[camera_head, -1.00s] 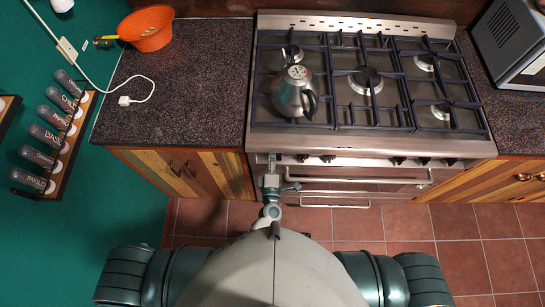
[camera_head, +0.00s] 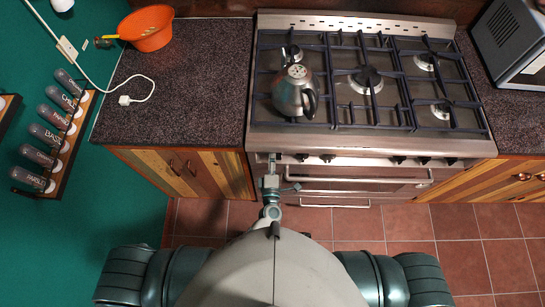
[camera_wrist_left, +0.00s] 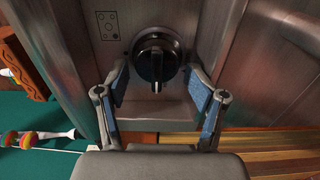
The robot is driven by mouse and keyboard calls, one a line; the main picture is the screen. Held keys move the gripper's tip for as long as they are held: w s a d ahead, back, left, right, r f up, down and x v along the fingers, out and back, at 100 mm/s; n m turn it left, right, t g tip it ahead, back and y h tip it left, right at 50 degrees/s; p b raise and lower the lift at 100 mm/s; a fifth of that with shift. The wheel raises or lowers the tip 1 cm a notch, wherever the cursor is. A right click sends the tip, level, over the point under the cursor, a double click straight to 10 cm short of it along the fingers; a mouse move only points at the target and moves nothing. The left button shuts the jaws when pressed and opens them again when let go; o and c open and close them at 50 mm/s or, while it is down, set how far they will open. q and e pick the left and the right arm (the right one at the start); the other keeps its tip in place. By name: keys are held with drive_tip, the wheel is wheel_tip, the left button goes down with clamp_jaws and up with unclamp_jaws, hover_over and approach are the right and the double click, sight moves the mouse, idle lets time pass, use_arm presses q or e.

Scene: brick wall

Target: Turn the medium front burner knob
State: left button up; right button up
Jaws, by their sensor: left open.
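My left gripper (camera_head: 272,165) is at the front panel of the stove (camera_head: 468,145), near its left end. In the left wrist view the gripper (camera_wrist_left: 162,95) is open, with its two blue-padded fingers either side of and just below a black round knob (camera_wrist_left: 158,62). The knob's grip bar points down toward me. I cannot tell whether the fingers touch it. A small burner diagram (camera_wrist_left: 107,26) is marked left of the knob. More black knobs (camera_head: 327,159) line the panel to the right. My right gripper is not in view.
A steel kettle (camera_head: 294,92) stands on the left front of the hob. An orange colander (camera_head: 147,28) and a white cable plug (camera_head: 125,100) lie on the left counter. An oven handle (camera_head: 365,181) runs below the knobs. A microwave (camera_head: 510,45) stands at right.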

use_arm(q)
drive_tip(key=shift+w, duration=0.15)
drive_tip(key=s, duration=0.8)
